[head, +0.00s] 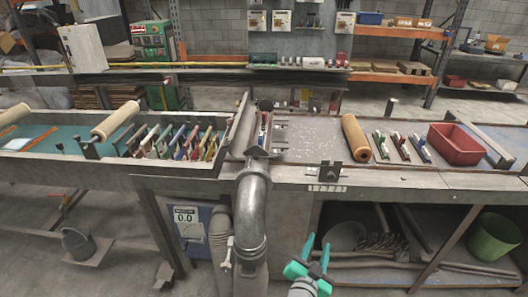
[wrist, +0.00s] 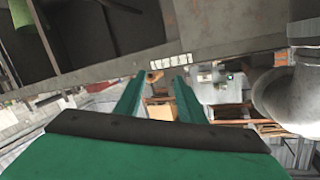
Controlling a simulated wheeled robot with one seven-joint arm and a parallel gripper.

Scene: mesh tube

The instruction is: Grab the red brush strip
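Several brush strips stand in a row in the long grey tray on the left in the head view, in mixed colours; a red one (head: 181,153) seems to be among them, but they are small and overlap. More strips lie on the right bench, with a reddish one (head: 400,148) between others there. I cannot tell which the task means. My gripper (head: 317,252) is teal, low in front of the bench, well below and apart from all strips. It also shows in the wrist view (wrist: 160,85), its fingers apart with nothing between them. No strip shows clearly in the wrist view.
A beige roller (head: 115,121) lies across the left tray. A tan roller (head: 356,138) and a red bin (head: 455,144) are on the right bench. A thick grey pipe (head: 251,215) stands left of my gripper. The bench's front edge lies between my gripper and the strips.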

